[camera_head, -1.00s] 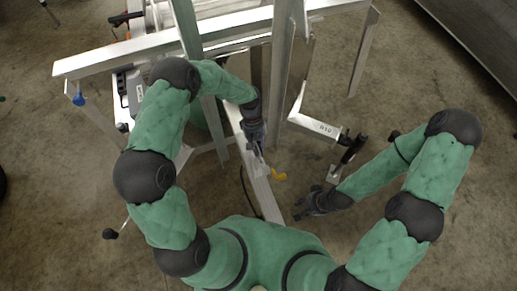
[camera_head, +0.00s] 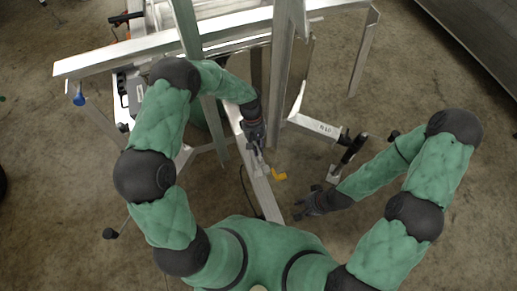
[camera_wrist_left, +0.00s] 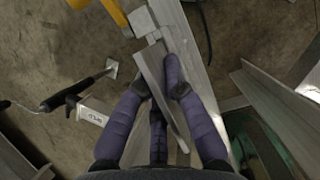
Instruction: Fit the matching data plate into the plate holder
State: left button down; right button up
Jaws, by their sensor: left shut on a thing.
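My left gripper (camera_head: 260,150) is shut on a flat, narrow grey metal piece, which I take for the data plate (camera_wrist_left: 160,82). The left wrist view shows the piece between dark fingers, slanting from upper left to lower right. Its far end meets or overlaps a small pale square metal part (camera_wrist_left: 142,20) on the trailer's long beam; I cannot tell whether they touch. I cannot tell whether that part is the plate holder. No lettering shows on the held piece. My right gripper (camera_head: 308,204) is empty, its fingers apart, low over the floor right of the beam.
The aluminium beam (camera_head: 262,190) runs down towards me. A yellow part (camera_head: 279,176) sticks out beside it. A labelled metal bar (camera_head: 315,127) and a dark-handled jack (camera_head: 347,155) stand to the right. Upright posts (camera_head: 284,60) rise behind my left gripper.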

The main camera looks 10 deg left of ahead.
pick_arm(q)
jog(key=shift+f+b, duration=0.65)
jog(key=shift+f, duration=0.45)
dwell(0.3)
jog(key=c, duration=1.3)
grip_release()
jog(key=shift+o, duration=0.2)
jog(key=shift+r, duration=0.1)
jog(key=v, duration=1.2)
jog(key=shift+s+a, duration=0.1)
